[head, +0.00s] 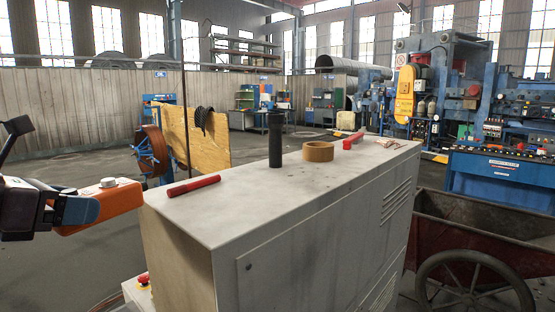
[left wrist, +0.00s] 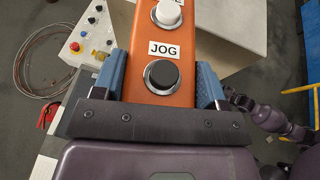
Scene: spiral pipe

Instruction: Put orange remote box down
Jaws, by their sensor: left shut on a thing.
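The orange remote box (head: 112,201) is held by my left gripper (head: 82,209) at the left of the head view, just left of the cabinet's near-left corner. A white button stands up from its top. In the left wrist view the box (left wrist: 165,95) lies between the two blue fingers (left wrist: 164,86), with a black button, a white button and a "JOG" label facing the camera. The light cabinet (head: 250,207) has a flat top at about the height of the box. The far end of the box overlaps the cabinet edge in the picture; I cannot tell whether they touch. My right gripper is not in view.
On the cabinet top are a red cylinder (head: 194,186), a dark upright tube (head: 276,140), a tape roll (head: 318,151) and another red tool (head: 353,140). The near-left top is clear. A control panel (left wrist: 88,35) sits below left. A red cart (head: 470,229) stands at right.

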